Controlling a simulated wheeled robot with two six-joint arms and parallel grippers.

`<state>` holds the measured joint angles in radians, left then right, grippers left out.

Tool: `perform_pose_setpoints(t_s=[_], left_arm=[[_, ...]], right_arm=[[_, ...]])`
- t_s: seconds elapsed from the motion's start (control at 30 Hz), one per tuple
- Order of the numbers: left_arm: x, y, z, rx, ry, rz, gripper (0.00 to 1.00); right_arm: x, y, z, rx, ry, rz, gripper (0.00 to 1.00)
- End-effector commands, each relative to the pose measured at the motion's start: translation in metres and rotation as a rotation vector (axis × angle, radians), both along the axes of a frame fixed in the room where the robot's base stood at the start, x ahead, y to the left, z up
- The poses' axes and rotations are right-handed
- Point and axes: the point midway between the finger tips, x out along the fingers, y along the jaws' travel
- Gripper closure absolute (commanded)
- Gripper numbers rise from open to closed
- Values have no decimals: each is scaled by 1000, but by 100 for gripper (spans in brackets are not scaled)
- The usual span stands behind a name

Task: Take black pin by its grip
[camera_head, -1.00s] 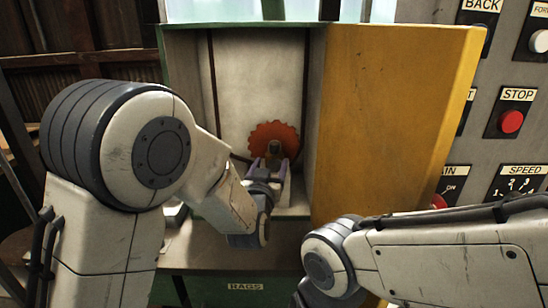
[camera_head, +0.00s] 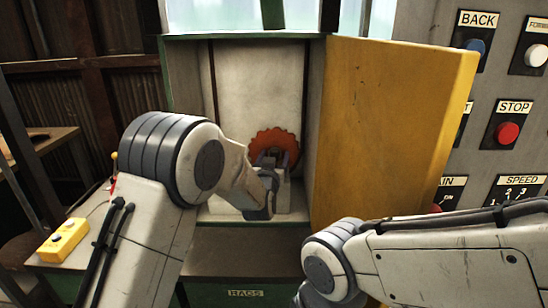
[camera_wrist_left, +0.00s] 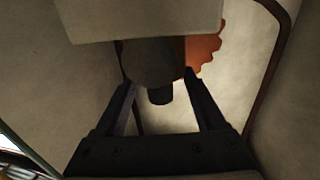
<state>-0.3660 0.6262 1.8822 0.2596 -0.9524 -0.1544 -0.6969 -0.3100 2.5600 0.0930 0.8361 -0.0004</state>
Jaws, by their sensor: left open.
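The black pin (camera_wrist_left: 160,94) shows in the left wrist view as a dark round piece with a narrower end, below a pale block. My left gripper (camera_wrist_left: 159,82) is open, with one finger on each side of the pin; I cannot tell whether they touch it. In the head view the left gripper (camera_head: 274,157) is inside the open cabinet, in front of the orange toothed wheel (camera_head: 274,138). The pin is hard to make out there among the fingers. My right arm shows at the lower right, but its gripper is out of view.
The open yellow door (camera_head: 390,130) stands right of the cabinet opening. A control panel with a red stop button (camera_head: 507,132) is at the far right. The cabinet's side walls are close around my left gripper. A yellow box (camera_head: 63,240) sits at the lower left.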

Motion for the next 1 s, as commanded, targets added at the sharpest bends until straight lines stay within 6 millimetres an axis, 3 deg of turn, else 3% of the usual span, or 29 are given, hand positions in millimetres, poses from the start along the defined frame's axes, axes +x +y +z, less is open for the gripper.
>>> perform_pose_setpoints(t_s=[0.07, 0.2, 0.27, 0.53, 0.63, 1.0], left_arm=[[0, 0, 0, 0, 0, 0, 28], [0, 0, 0, 0, 0, 0, 82], [0, 0, 0, 0, 0, 0, 100], [0, 0, 2, -1, -2, 0, 100], [0, 0, 11, -2, -5, 0, 100], [-1, 0, 81, -4, -5, 0, 100]], right_arm=[[0, 0, 0, 0, 0, 0, 55], [0, 0, 0, 0, 0, 0, 55], [0, 0, 0, 0, 0, 0, 55], [0, 0, 0, 0, 0, 0, 55], [0, 0, 1, 0, 0, 0, 55], [0, 0, 5, 0, 0, 0, 55]])
